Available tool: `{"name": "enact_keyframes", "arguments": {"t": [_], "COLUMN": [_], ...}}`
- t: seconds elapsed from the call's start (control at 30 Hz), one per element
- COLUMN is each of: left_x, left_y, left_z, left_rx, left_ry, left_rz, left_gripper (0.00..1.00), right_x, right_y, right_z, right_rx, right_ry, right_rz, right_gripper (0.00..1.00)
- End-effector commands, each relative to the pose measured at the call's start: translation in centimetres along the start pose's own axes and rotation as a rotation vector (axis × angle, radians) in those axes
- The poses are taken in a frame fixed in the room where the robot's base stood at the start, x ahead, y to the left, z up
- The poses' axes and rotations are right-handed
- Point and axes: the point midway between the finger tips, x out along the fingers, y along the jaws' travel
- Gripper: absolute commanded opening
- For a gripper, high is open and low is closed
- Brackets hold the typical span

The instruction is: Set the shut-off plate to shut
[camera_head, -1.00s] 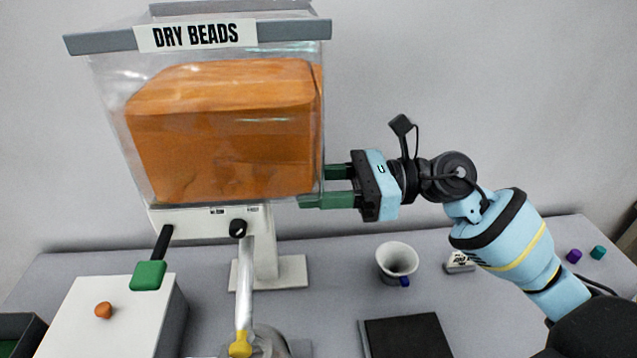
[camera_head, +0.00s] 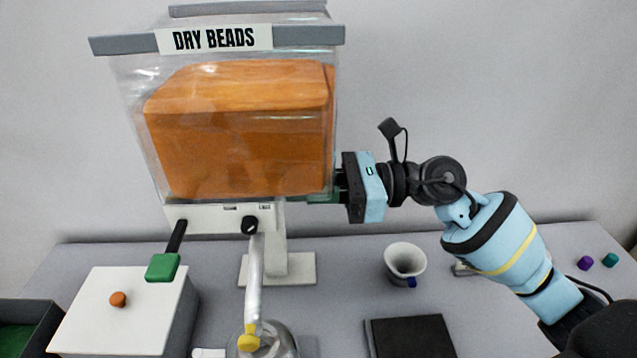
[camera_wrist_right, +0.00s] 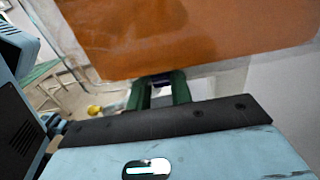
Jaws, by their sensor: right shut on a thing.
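The clear hopper (camera_head: 150,120) marked DRY BEADS holds an orange mass and stands on a white head (camera_head: 205,217) with small labels. My right gripper (camera_head: 325,198) is at the hopper's lower right corner, its green fingers mostly hidden by the hopper and its own palm. In the right wrist view its fingers (camera_wrist_right: 160,88) are shut on a small dark purple piece (camera_wrist_right: 161,80) just under the orange mass. This looks like the tab of the shut-off plate; the rest of the plate is hidden. My left gripper is not in view.
A spout with a yellow tip (camera_head: 249,338) stands above a metal vessel. A white cup (camera_head: 404,262) and black pad (camera_head: 408,336) are at right.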

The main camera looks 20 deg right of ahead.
Motion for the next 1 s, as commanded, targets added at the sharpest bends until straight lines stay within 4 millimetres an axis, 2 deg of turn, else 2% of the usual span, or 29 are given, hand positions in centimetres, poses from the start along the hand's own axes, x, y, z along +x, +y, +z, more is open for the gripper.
{"name": "enact_keyframes", "arguments": {"t": [0.13, 0.17, 0.3, 0.33, 0.67, 1.0], "left_x": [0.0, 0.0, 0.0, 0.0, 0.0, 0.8], "left_y": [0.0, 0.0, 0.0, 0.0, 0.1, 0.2], "left_z": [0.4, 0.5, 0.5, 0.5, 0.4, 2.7], "left_rx": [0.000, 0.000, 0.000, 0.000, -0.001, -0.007], "left_ry": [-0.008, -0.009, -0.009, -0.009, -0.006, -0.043], "left_rz": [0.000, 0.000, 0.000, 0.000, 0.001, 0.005], "left_gripper": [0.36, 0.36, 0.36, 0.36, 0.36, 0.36], "right_x": [0.1, 0.1, 0.0, 0.0, -0.4, -5.3], "right_y": [0.0, 0.0, 0.0, 0.0, 0.0, 0.0], "right_z": [0.1, 0.1, 0.1, 0.1, -0.1, -0.5], "right_rx": [0.000, 0.000, -0.001, -0.001, 0.001, 0.004], "right_ry": [-0.004, -0.004, -0.004, -0.003, -0.001, 0.002], "right_rz": [0.001, 0.001, 0.001, 0.001, 0.000, -0.001], "right_gripper": [0.00, 0.24, 0.42, 0.44, 0.44, 0.44]}}
